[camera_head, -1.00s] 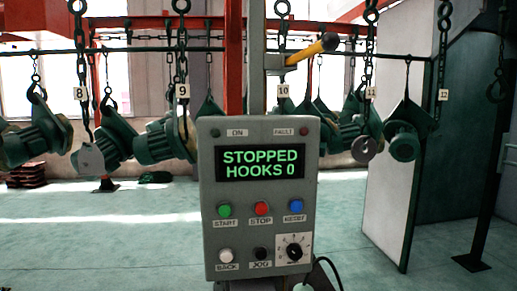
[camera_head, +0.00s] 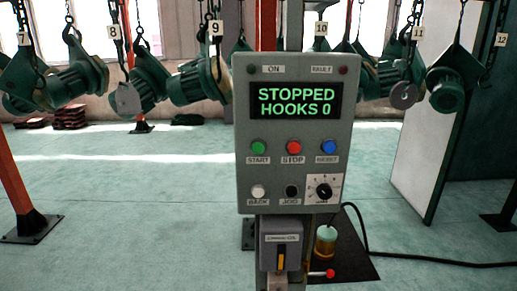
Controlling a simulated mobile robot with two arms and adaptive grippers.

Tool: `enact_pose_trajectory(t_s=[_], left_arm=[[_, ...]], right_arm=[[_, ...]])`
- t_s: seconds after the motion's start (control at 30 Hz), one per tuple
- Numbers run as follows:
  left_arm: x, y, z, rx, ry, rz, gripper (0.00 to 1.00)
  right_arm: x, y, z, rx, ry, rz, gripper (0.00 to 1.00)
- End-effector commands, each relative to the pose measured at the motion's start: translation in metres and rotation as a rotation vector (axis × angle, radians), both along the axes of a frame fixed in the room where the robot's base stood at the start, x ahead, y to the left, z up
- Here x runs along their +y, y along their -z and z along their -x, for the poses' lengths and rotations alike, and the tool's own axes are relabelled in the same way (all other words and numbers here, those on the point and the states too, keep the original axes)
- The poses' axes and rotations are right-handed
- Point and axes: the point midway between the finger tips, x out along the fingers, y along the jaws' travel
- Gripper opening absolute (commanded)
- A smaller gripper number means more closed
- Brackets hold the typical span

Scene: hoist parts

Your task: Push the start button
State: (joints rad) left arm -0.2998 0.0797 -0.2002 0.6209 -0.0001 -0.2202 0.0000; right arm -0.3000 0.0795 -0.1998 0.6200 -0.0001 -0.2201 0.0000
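The grey control panel (camera_head: 247,190) stands upright near the middle of the head view. Its green start button (camera_head: 259,147) is at the left of the upper button row, above the label START. The red stop button (camera_head: 294,146) and the blue reset button (camera_head: 329,147) sit to its right. The green-lettered display (camera_head: 294,101) reads STOPPED, HOOKS 0. Neither of my grippers shows in the view, and nothing touches the panel's buttons.
Below the panel are a small box with a yellow lever (camera_head: 281,260) and a cable (camera_head: 430,259) on the floor. Green motors (camera_head: 75,85) hang from numbered hooks behind. A pale panel (camera_head: 437,150) stands right. Floor (camera_head: 130,215) at left is largely open.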

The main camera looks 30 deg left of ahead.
Motion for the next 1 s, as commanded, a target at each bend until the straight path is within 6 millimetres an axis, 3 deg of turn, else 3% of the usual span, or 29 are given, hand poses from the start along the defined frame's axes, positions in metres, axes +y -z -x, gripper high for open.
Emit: enact_pose_trajectory(t_s=[0.2, 0.4, 0.47, 1.0], left_arm=[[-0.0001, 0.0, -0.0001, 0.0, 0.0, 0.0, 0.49], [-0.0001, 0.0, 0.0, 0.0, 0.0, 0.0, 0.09], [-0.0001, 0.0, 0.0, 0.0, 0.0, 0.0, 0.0], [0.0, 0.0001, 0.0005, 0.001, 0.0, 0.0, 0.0]], right_arm=[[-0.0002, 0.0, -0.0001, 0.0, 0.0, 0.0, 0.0], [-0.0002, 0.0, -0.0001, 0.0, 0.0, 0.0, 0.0], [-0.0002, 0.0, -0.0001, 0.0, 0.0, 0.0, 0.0], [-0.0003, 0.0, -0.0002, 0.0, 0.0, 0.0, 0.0]])
